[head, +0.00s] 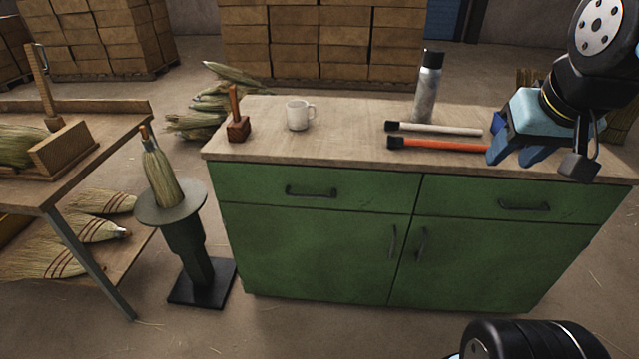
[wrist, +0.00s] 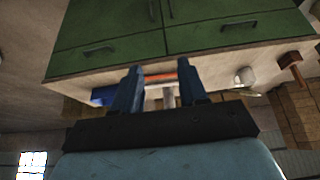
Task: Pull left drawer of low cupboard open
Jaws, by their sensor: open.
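The low green cupboard (head: 300,250) has two drawers side by side above two doors. The left drawer (head: 250,190) is shut, flush with the front, and has a dark bar handle (head: 310,192). In the wrist view, which is upside down, the left drawer's handle (wrist: 238,27) shows at upper right. My gripper (head: 513,160) is open and empty at the right end of the worktop, well right of the left drawer's handle. Its two blue fingers (wrist: 162,82) show apart in the wrist view. Nothing hides the left handle in the head view.
The right drawer (head: 470,200) is shut too. On the worktop (head: 350,150) are a wooden mallet (head: 237,122), a white mug (head: 299,115), a grey bottle (head: 428,90) and two rods, one orange (head: 440,145). A round stand (head: 185,205) with a broom head is left of the cupboard.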

